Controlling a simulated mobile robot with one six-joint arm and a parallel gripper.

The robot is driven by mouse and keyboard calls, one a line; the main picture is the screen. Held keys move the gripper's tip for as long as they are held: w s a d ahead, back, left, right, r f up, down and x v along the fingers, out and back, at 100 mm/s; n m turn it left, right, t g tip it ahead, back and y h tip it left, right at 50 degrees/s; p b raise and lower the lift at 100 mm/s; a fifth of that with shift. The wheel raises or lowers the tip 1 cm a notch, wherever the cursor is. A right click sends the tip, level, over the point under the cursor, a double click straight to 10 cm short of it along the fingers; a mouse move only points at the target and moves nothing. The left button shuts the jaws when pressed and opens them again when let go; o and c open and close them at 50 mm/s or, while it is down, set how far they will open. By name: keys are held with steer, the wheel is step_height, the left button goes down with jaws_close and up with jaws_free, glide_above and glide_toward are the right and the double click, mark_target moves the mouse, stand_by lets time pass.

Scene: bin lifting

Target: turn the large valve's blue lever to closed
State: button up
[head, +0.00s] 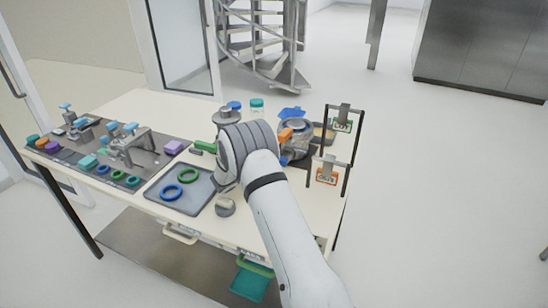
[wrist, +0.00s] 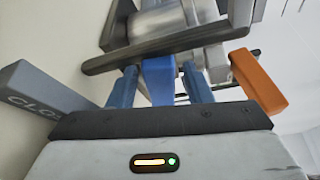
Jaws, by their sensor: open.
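The large valve (head: 295,125) stands at the right end of the table, with a silver round body that also fills the top of the wrist view (wrist: 165,22). In the wrist view, the blue lever (wrist: 158,80) shows between the two blue fingers of my gripper (wrist: 160,70). The fingers are apart, one on each side, with gaps to the lever. A grey block marked with letters starting "CLO" (wrist: 45,92) is to the left. An orange block (wrist: 258,84) is to the right, near the right finger. In the head view my arm hides the gripper.
A dark bar (wrist: 165,48) crosses above the fingers. In the head view, a grey tray (head: 180,205) with blue and green rings lies left of my arm. Black frames with hanging tags (head: 327,172) stand at the table's right edge. A small valve rig (head: 130,145) is further left.

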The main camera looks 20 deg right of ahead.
step_height(320, 180, up, 10)
steer(key=shift+b, duration=0.45)
